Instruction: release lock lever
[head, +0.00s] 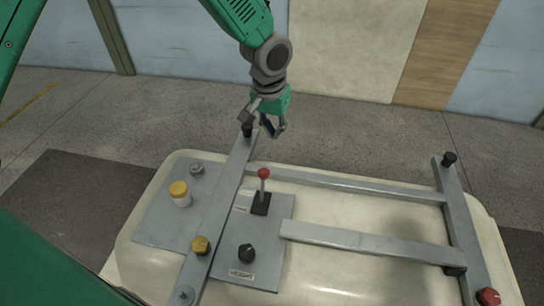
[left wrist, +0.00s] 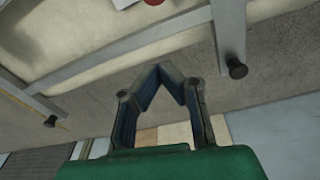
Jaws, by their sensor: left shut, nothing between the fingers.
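A lever with a red ball knob (head: 263,173) stands upright on a black base (head: 261,203), on a grey panel near the middle of the shell's left half. A red rounded part (left wrist: 153,2), probably the same knob, is cut off at the top edge of the left wrist view. My left gripper (head: 266,131) is beyond the lever, by the far end of the left bar, and apart from the lever. Its fingers (left wrist: 160,68) are closed together with nothing between them. My right gripper is not in view.
A grey frame bar (head: 216,205) runs along the left, with a black peg (head: 247,130) at its far end. Nearby are a yellow-capped part (head: 179,188), a yellow knob (head: 201,245) and a black knob (head: 246,253). A red knob (head: 488,296) is at lower right.

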